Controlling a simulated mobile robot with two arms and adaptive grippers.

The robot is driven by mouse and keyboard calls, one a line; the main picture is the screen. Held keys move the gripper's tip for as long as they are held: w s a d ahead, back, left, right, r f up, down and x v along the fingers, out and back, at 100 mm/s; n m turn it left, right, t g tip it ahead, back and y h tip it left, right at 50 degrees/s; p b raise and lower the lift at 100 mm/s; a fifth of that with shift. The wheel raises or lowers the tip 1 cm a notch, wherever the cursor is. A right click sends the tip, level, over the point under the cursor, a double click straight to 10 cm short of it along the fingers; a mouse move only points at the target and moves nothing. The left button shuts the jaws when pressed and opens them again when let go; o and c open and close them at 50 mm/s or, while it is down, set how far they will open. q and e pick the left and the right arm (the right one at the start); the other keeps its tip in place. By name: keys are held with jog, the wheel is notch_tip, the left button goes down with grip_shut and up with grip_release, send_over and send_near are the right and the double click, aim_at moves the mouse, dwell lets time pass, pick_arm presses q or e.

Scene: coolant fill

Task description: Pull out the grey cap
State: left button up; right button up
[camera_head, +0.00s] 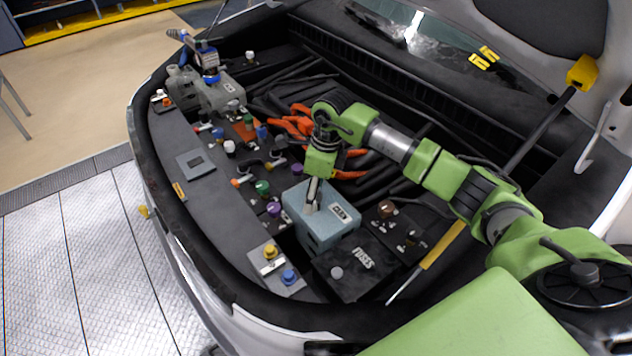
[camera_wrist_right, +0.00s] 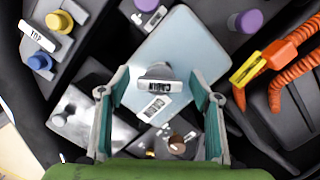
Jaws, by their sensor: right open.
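My right gripper (camera_wrist_right: 159,84) is open, and its two fingers stand apart on either side of a grey cap (camera_wrist_right: 160,72) in the right wrist view. This cap sits on a light blue-grey box and has a white label with dark lettering on its near side. I see a gap between the cap and each finger. In the head view my right gripper (camera_head: 313,196) points down at the top of the box (camera_head: 332,242) and largely hides the cap. My left gripper is not in view.
Beside the box is a black fuse box (camera_head: 352,278) with a small grey knob (camera_head: 336,272). Purple (camera_head: 274,209), green (camera_head: 262,187), yellow (camera_head: 270,251) and blue (camera_head: 289,275) caps surround it. Orange hoses (camera_head: 297,122) lie behind. A yellow-handled rod (camera_head: 443,244) is right.

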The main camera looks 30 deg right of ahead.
jog(key=shift+f, duration=0.1)
jog(key=c, duration=1.2)
jog(key=shift+o, duration=1.1)
jog(key=shift+n+b, duration=1.1)
jog(key=shift+n, duration=0.1)
jog(key=shift+n+b, duration=0.3)
jog(key=shift+n, duration=0.2)
jog(key=shift+n+b, duration=0.3)
jog(key=shift+n+g+b, duration=0.4)
jog(key=shift+n+b, duration=0.2)
jog(key=shift+n, duration=0.3)
